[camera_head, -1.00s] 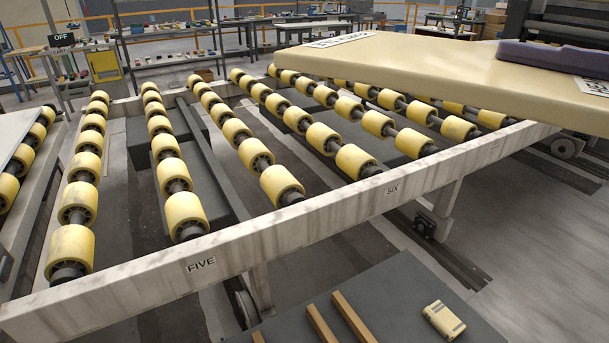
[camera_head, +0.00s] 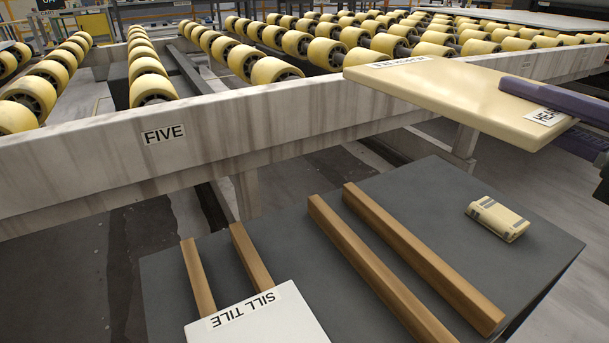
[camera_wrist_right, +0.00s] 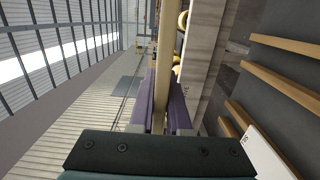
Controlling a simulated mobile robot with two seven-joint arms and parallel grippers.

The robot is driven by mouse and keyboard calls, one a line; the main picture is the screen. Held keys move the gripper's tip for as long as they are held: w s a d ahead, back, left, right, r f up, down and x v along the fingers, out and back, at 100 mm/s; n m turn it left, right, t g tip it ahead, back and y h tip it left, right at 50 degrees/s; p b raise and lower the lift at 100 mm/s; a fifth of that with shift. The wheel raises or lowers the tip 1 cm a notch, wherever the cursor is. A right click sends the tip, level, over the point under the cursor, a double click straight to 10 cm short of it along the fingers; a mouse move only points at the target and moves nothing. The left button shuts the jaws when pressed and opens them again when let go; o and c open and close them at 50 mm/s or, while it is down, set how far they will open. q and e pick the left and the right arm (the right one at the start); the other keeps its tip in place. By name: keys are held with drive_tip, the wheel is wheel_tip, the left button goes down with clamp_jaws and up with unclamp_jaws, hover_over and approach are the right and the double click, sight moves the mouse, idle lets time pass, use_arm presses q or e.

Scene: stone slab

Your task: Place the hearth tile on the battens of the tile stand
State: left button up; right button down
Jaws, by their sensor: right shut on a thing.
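The hearth tile (camera_head: 455,92) is a flat cream slab with a label starting "HEA". My right gripper (camera_head: 525,95) is shut on its right end, one purple finger lying across the top. In the right wrist view the tile (camera_wrist_right: 174,85) shows edge-on between the purple pads (camera_wrist_right: 161,105). The tile is held up, apart from the tile stand (camera_head: 330,250), a dark grey top at lower centre. Two bare wooden battens (camera_head: 375,265) (camera_head: 420,258) lie on the stand's right half. My left gripper is not in view.
A white sill tile (camera_head: 260,322) lies over the shorter left battens (camera_head: 198,275). A cream block with grey stripes (camera_head: 497,219) sits right of the bare battens. A pale beam marked FIVE (camera_head: 100,165) and rows of yellow rollers (camera_head: 262,70) stand behind the stand.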

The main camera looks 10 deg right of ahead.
wheel_tip(320, 180, down, 9)
drive_tip(key=d+h+b, duration=0.1)
drive_tip(key=b, duration=2.1)
hover_over(437, 311)
drive_tip(key=shift+m, duration=0.4)
wheel_tip(437, 311, down, 20)
drive_tip(key=shift+r, duration=0.1)
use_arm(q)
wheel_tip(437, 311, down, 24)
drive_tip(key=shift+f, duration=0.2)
use_arm(e)
drive_tip(key=shift+r, duration=0.15)
drive_tip(key=c, duration=1.3)
unclamp_jaws()
drive_tip(key=shift+f, duration=0.25)
drive_tip(key=o, duration=0.4)
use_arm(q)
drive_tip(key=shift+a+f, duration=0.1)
